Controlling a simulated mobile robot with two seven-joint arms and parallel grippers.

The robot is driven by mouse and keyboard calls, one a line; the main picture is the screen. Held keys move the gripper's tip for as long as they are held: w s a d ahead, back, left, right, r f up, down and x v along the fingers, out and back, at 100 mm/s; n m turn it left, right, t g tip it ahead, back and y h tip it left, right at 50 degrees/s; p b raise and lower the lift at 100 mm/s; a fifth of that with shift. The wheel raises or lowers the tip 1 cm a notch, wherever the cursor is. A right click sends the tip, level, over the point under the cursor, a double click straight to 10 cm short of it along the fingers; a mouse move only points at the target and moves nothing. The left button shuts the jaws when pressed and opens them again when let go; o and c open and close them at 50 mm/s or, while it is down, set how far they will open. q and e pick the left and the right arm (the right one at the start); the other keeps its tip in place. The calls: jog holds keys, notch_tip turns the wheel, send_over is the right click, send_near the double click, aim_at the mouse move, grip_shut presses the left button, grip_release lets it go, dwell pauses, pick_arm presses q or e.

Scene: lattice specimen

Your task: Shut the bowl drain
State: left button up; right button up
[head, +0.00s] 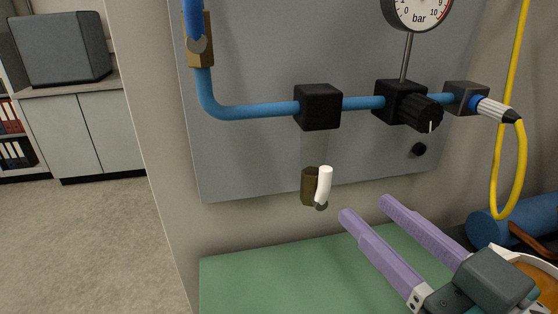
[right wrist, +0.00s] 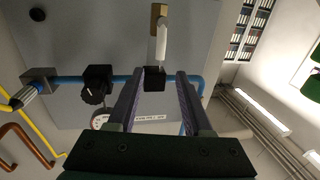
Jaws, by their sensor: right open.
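The bowl drain is a small brass fitting (head: 309,186) with a white lever (head: 324,184), below the clear bowl (head: 314,148) under a black filter block (head: 318,107). The lever stands nearly upright alongside the brass body, with a grey pivot at its lower end. In the right wrist view the white lever (right wrist: 161,42) shows beyond the fingertips, roughly between them. My right gripper (head: 364,206), with two long purple fingers, is open and empty, right of the drain and slightly lower, apart from it. My left gripper is not in view.
A blue pipe (head: 255,111) runs along the grey panel (head: 240,165) to a black regulator knob (head: 422,113) and pressure gauge (head: 418,10). A yellow hose (head: 497,165) hangs at right. A green surface (head: 270,275) lies below; a blue cylinder (head: 520,220) is at right.

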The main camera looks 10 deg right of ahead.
aim_at(330, 175)
jog(key=x, duration=0.8)
jog(key=shift+w, duration=0.25)
jog(key=shift+c, duration=0.3)
grip_shut()
